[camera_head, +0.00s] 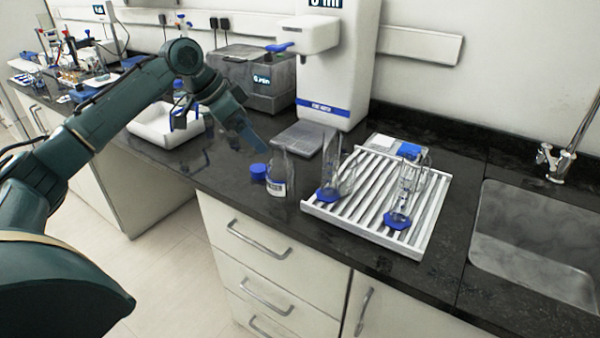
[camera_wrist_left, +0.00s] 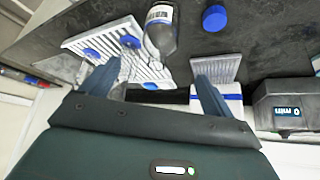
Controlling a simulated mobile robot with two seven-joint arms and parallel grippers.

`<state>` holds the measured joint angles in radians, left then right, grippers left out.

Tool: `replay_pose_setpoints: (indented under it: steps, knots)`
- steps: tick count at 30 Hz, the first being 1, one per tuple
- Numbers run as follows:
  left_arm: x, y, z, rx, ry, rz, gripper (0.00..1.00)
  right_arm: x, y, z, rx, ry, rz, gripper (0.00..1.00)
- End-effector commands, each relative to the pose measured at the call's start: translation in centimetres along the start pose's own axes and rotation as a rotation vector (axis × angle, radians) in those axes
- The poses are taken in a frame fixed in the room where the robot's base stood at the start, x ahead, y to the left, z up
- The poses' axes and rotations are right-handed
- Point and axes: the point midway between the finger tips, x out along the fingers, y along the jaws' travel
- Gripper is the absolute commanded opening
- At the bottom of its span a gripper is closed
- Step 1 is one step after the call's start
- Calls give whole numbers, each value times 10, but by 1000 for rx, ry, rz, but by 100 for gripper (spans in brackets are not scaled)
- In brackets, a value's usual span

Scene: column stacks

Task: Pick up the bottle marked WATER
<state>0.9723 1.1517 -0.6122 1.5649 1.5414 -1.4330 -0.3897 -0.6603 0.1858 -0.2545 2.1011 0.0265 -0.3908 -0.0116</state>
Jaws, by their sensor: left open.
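A clear bottle (camera_head: 279,178) with a white label stands on the dark counter, left of the white ribbed rack. The label's print is too small to read for certain. In the left wrist view the bottle (camera_wrist_left: 160,32) shows beyond the fingers, toward the top of the picture. A loose blue cap (camera_head: 258,172) lies on the counter just left of it, also in the wrist view (camera_wrist_left: 215,18). My left gripper (camera_head: 250,138) is above the counter, behind and left of the bottle, apart from it. In the wrist view its fingers (camera_wrist_left: 158,74) are spread and empty. My right gripper is not in view.
The white ribbed rack (camera_head: 331,211) holds clear glassware with blue bases close to the bottle's right. A white dispensing machine (camera_head: 335,80) and a grey box with a display (camera_head: 252,75) stand behind. A white tray (camera_head: 160,128) is left. A sink (camera_head: 535,245) is right.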

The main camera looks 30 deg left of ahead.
Motion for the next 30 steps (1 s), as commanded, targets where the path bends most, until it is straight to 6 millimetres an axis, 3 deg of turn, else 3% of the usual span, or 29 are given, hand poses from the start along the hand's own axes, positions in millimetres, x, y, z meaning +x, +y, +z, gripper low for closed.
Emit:
replay_pose_setpoints:
  steps: [4,12,20,30]
  knots:
    - [12,0,0,-2,-2,3,88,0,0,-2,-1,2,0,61]
    - [62,0,0,-2,-1,2,88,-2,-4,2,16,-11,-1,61]
    - [83,0,1,-1,-1,1,88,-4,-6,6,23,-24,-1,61]
    - [127,2,5,-1,0,1,88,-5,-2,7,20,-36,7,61]
